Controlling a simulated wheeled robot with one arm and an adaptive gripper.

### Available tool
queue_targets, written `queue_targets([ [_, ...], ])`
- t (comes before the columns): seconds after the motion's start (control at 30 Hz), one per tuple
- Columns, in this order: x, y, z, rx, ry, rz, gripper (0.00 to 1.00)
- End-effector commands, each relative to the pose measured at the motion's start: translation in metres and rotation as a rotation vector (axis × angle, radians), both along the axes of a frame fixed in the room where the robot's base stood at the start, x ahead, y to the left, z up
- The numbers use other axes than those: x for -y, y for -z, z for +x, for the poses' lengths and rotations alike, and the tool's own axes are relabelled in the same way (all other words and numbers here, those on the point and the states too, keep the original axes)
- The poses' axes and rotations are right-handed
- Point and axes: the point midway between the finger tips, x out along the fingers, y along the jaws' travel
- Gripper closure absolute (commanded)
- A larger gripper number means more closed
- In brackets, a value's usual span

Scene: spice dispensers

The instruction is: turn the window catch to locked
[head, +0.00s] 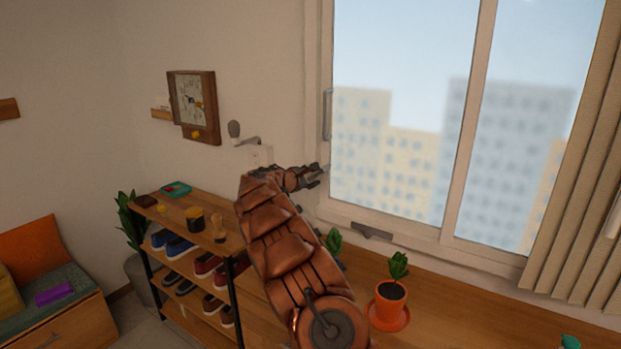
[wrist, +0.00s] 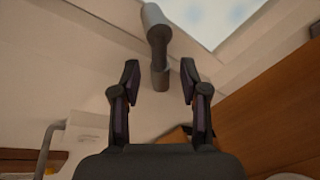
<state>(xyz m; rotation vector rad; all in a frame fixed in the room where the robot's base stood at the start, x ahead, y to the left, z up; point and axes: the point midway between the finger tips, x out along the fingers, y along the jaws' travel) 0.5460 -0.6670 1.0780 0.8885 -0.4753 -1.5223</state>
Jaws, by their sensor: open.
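The window catch appears to be the grey lever (head: 327,114) on the left frame of the window, standing about upright. In the wrist view the grey lever (wrist: 157,35) runs from the top edge down to a rounder lower part between my fingertips in the picture. My gripper (head: 322,172) is at the lower left corner of the window, below the lever. In the wrist view my gripper (wrist: 160,76) is open, with a finger on each side of the lever's lower end. I cannot tell the depth gap, and no contact shows.
A second dark grey fitting (head: 371,231) sits on the bottom window frame. A potted plant (head: 391,292) stands on the wooden sill (head: 455,300). A shoe shelf (head: 180,213) is on the left.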

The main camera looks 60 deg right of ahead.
Motion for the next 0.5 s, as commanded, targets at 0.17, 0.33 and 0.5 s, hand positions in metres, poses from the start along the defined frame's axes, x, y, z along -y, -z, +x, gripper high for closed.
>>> queue_targets([
  [0.17,0.0000,0.0001,-0.0002,0.000,0.000,0.000,0.68],
  [0.33,0.0000,0.0001,-0.0002,0.000,0.000,0.000,0.86],
  [0.5,-0.0001,0.0002,-0.0002,0.000,0.001,0.001,1.00],
])
